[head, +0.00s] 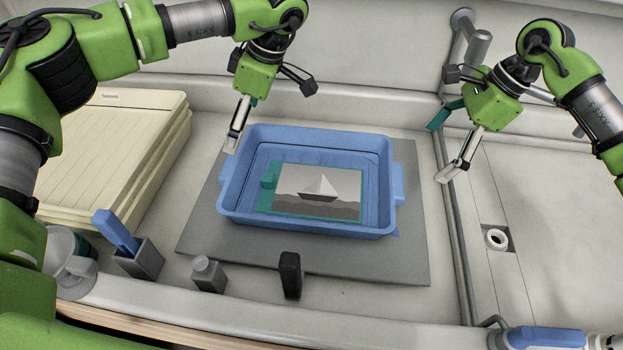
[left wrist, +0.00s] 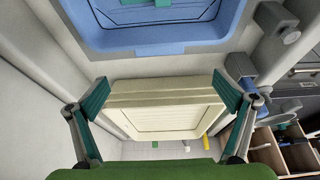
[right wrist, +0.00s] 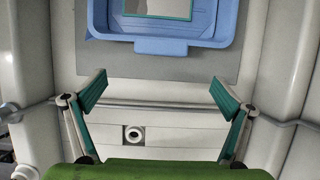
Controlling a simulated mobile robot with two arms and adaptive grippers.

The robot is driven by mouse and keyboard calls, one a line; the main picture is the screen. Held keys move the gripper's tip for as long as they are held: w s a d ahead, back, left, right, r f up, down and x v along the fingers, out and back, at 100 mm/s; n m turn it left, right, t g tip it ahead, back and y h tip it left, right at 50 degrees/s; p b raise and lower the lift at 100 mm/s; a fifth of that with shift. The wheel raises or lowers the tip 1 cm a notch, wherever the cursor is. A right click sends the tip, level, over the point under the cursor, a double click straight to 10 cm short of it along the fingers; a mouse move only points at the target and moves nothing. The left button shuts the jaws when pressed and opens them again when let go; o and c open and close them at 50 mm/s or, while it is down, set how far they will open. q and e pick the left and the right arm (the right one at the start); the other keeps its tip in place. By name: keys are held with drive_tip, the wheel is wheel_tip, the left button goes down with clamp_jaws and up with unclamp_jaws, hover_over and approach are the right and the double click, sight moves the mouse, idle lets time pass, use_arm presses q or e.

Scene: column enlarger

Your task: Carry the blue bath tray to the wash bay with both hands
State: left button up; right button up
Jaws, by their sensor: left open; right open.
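The blue bath tray (head: 308,224) sits level on a grey mat; its right-hand lug (right wrist: 160,47) shows in the right wrist view. A print of a sailboat (head: 318,193) lies inside it. My left gripper (head: 239,124) is open and empty by the tray's far left corner; I cannot tell if its fingertip touches the rim. In the left wrist view the tray (left wrist: 160,38) lies beyond the open fingers (left wrist: 162,93). My right gripper (head: 446,148) is open and empty, right of the tray and apart from it. The wash bay (head: 540,215), with a round drain, is on the right.
A raised divider with a pipe (head: 452,225) stands between the mat (head: 400,262) and the wash bay. Cream stacked trays (head: 115,150) are at left.

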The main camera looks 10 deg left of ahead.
sight(230, 161)
use_arm(q)
drive_tip(key=x, duration=1.4)
drive_tip(key=shift+w+d, duration=0.1)
drive_tip(key=shift+w, duration=0.05)
use_arm(e)
drive_tip(key=x, duration=1.4)
drive_tip(key=shift+w+a, duration=0.1)
drive_tip(key=shift+w, duration=0.05)
use_arm(q)
drive_tip(key=c, duration=1.8)
use_arm(e)
drive_tip(key=shift+r, duration=0.1)
drive_tip(key=c, duration=1.8)
use_arm(q)
drive_tip(key=shift+r, duration=0.1)
use_arm(e)
drive_tip(key=shift+c, duration=0.2)
